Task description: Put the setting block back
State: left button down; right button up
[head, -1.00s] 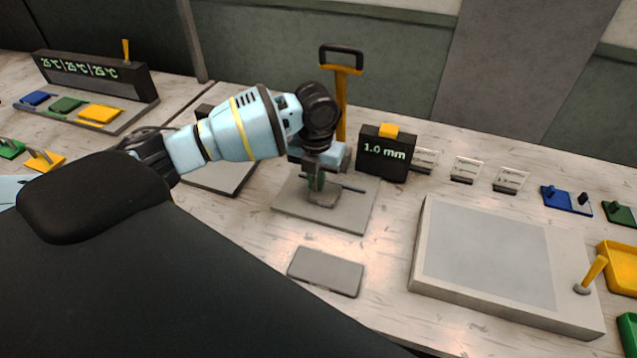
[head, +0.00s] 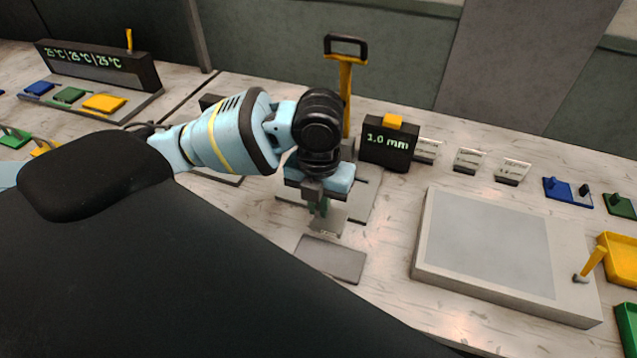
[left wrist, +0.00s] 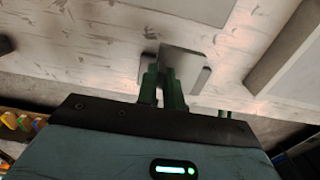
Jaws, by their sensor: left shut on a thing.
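My left gripper (head: 319,205) is shut on a small flat grey block, the setting block (head: 328,222). It holds the block just behind the flat grey pad (head: 332,262) on the bench. In the left wrist view, the green fingers (left wrist: 164,88) close on the light grey block (left wrist: 188,64), which overlaps the darker pad (left wrist: 201,82). I cannot tell whether the block touches the pad. The grey base plate (head: 365,196) of the yellow-handled device (head: 346,75) lies behind the gripper, partly hidden by my arm. My right gripper is not in view.
A black display reading 1.0 mm (head: 388,148) stands behind, right of the gripper. Small clear label stands (head: 468,160) line up beside it. A large grey slab (head: 425,262) lies to the right. A yellow tray (head: 615,250) is at the right edge.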

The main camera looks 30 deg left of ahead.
pick_arm(q)
jog(key=shift+s+d+r, duration=0.1)
jog(key=shift+s+d, duration=0.25)
jog(key=shift+s, duration=0.2)
jog(key=shift+s+d+r, duration=0.1)
jog(key=shift+s+d, duration=0.2)
jog(key=shift+s, duration=0.2)
